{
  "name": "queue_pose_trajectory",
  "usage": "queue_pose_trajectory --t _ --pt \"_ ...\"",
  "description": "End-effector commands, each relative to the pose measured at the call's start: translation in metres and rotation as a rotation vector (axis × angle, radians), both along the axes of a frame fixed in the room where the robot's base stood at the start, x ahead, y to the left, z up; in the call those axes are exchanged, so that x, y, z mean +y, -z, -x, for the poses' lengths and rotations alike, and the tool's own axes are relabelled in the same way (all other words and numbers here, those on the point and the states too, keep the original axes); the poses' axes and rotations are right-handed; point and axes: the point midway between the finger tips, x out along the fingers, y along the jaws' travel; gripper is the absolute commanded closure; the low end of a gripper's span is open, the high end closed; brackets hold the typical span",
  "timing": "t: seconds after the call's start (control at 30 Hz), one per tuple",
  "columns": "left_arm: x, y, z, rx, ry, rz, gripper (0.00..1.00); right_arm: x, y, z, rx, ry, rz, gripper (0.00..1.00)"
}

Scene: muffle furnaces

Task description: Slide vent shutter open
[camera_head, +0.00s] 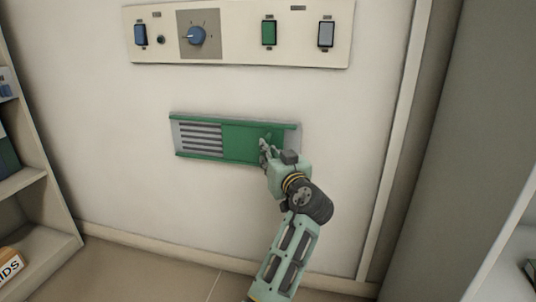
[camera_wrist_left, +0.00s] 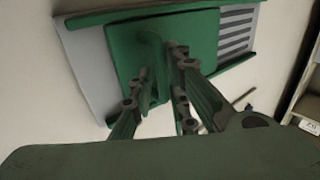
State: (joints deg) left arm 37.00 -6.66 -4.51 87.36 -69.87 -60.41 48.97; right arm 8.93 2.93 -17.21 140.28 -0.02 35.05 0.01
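The vent (camera_head: 198,137) is low on the wall, a grey plate between green rails. Its green shutter (camera_head: 240,142) covers the middle and right part. Dark slats show uncovered on the left, and a narrow strip of bare grey plate shows at the right end. My left gripper (camera_head: 266,146) is at the shutter's right part. In the left wrist view, its fingers (camera_wrist_left: 165,68) stand on both sides of the shutter's upright green handle (camera_wrist_left: 155,55) and look closed on it. The slats (camera_wrist_left: 237,30) show at the right there. My right gripper is out of view.
A control panel (camera_head: 240,50) with a blue knob (camera_head: 197,36) and several switches is on the wall above the vent. Shelves (camera_head: 40,230) stand at the left. A grey upright (camera_head: 430,140) stands at the right. The wall around the vent is clear.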

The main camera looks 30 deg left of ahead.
Motion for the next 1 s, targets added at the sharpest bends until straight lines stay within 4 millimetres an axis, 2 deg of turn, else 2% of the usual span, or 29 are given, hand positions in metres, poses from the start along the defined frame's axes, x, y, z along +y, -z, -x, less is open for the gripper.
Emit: queue_pose_trajectory --t 0.03,0.13,0.5,0.57,0.8,1.0 --pt "-0.003 0.001 -0.001 0.000 0.006 0.001 0.80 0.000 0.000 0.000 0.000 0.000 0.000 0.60" --pt "-0.002 0.000 -0.001 0.000 0.005 0.001 0.72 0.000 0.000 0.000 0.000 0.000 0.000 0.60" --pt "0.000 -0.005 0.000 -0.002 0.000 0.001 0.72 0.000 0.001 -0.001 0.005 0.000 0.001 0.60" --pt "0.000 -0.013 0.000 -0.005 0.000 0.002 0.72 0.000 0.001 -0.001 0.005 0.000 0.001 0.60" --pt "-0.001 -0.059 -0.001 -0.006 0.003 0.002 0.72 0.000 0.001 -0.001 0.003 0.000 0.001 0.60" --pt "-0.002 -0.089 -0.001 -0.003 0.003 0.003 0.72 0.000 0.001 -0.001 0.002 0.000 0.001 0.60"
